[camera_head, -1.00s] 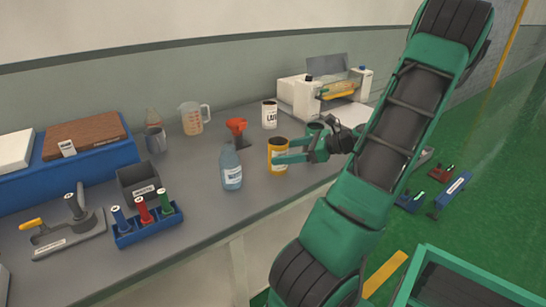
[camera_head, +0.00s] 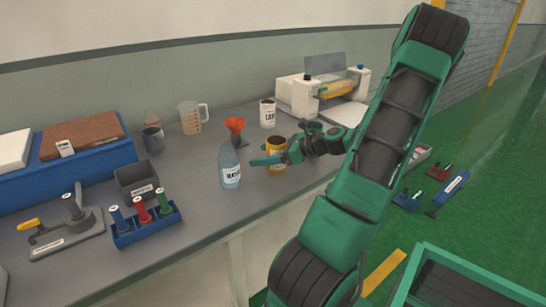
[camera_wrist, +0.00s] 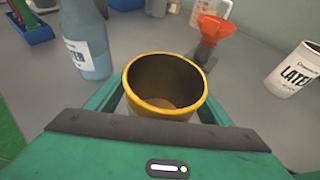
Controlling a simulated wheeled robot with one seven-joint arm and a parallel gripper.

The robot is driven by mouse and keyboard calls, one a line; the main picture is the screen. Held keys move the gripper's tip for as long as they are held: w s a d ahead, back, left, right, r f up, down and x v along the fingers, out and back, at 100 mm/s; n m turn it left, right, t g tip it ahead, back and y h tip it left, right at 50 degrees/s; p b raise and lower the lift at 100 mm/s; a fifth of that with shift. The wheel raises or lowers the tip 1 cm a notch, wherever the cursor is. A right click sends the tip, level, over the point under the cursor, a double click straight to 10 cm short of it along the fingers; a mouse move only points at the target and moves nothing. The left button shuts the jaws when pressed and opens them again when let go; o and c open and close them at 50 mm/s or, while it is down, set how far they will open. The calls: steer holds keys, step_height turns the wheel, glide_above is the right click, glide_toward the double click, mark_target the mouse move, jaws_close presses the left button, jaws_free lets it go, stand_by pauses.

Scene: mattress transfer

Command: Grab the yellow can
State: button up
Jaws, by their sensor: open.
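The yellow can (camera_head: 276,146) stands upright on the grey bench, with an open top. In the wrist view the yellow can (camera_wrist: 165,86) sits between the fingers of my gripper (camera_wrist: 165,108), its rim facing the camera. In the head view my gripper (camera_head: 277,155) is at the can, with one finger across its front. My gripper is open around the can. I cannot tell whether either finger touches it. The can's lower part is partly hidden by the finger and gripper body.
A water bottle (camera_head: 230,166) stands close to the left of the can. A red funnel (camera_head: 235,126) and a white latex can (camera_head: 268,113) stand behind it. A measuring jug (camera_head: 192,118) is farther back. The bench's front edge is close by.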

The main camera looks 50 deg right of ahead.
steer(key=c, duration=1.3)
steer(key=shift+r, duration=0.15)
